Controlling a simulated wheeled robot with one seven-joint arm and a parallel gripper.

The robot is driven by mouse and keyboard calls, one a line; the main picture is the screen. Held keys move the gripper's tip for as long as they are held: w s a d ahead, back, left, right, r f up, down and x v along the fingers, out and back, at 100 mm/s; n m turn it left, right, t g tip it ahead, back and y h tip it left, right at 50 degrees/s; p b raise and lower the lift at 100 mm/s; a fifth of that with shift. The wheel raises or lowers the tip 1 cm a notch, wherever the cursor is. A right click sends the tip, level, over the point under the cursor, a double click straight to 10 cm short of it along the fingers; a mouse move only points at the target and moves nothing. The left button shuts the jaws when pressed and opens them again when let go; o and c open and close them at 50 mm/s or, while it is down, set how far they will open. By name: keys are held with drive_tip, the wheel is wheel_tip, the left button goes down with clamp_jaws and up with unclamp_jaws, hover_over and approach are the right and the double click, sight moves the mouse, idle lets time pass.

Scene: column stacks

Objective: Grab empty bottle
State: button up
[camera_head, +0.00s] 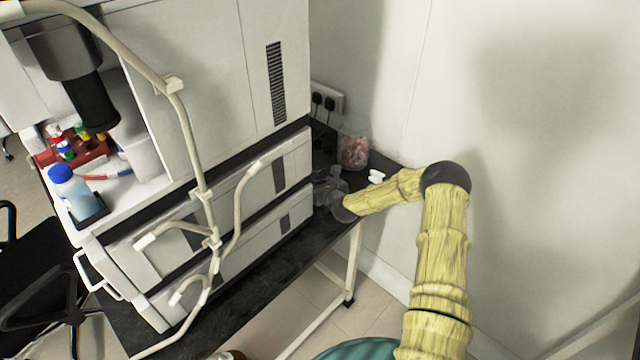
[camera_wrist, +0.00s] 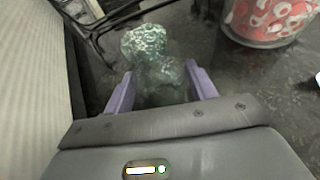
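A clear, greenish see-through object that looks like an empty bottle (camera_wrist: 147,48) is in the middle of the wrist view, with its lower part between my two purple fingers. My gripper (camera_wrist: 161,80) has its fingers spread apart on either side of it. Contact between the fingers and the bottle does not show clearly. In the head view my yellow arm reaches left to the dark bench, with my gripper (camera_head: 335,192) beside the white machine. Clear shapes there are too blurred to separate from the gripper.
A jar with red and white contents (camera_head: 353,151) stands behind the gripper by the wall. Small white items (camera_head: 376,176) lie beside it. The white machine (camera_head: 265,195) closes off the left side. A blue-capped bottle (camera_head: 76,192) with blue liquid stands far left.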

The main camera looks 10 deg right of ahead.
sight(322, 177)
drive_tip(key=c, duration=0.7)
drive_tip(key=shift+o, duration=0.2)
drive_tip(key=shift+r, duration=0.45)
wheel_tip(322, 177, up, 3)
drive_tip(key=shift+f+b, duration=0.15)
drive_tip(key=shift+b, duration=0.3)
drive_tip(key=s+d, duration=0.1)
drive_tip(key=s, duration=0.5)
drive_tip(key=s+d+b, duration=0.1)
drive_tip(key=s, duration=0.4)
drive_tip(key=s+d+b, duration=0.1)
drive_tip(key=s, duration=0.5)
drive_tip(key=shift+s+d, duration=0.2)
drive_tip(key=shift+s, duration=0.15)
